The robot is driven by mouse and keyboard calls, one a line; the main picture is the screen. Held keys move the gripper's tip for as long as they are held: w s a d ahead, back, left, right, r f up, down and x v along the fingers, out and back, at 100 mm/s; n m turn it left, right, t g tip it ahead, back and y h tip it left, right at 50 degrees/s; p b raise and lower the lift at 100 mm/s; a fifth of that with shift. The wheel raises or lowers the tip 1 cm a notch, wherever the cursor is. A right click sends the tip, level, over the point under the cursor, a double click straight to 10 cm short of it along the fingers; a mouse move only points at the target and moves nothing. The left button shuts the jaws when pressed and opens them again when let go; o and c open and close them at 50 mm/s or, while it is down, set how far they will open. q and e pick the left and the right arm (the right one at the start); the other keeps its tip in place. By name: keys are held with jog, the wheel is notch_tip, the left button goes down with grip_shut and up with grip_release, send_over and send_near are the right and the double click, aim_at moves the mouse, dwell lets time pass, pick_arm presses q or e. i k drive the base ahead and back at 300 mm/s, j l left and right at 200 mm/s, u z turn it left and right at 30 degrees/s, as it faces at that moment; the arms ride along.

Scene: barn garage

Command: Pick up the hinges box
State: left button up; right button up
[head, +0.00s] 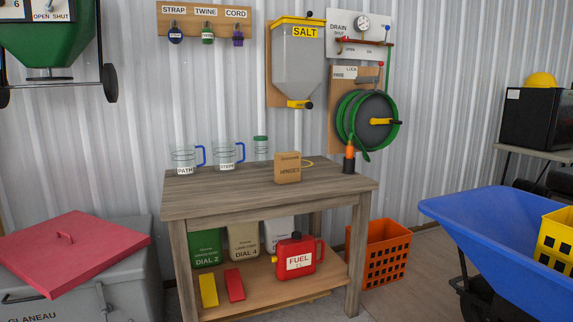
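The hinges box (288,168) is a small brown cardboard box with the word HINGES on its front. It stands upright on the top of the wooden workbench (230,195), right of the middle and towards the back. A yellow ring-like thing shows partly behind its right side. Nothing is touching the box from the front. Neither of my grippers shows in the head view.
Two jugs with blue handles (184,160) (227,155) and a green-lidded jar (261,148) stand left of the box. A dark holder with an orange-topped thing (349,158) stands right. A blue wheelbarrow (490,225) and grey bin (90,285) flank the bench. The bench's front top is clear.

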aim_at(288, 165)
jog(key=i+j+z, duration=0.2)
jog(key=i, duration=0.15)
jog(key=i+z, duration=0.2)
jog(key=i, duration=0.2)
jog(key=i+j+z, duration=0.2)
jog(key=i, duration=0.15)
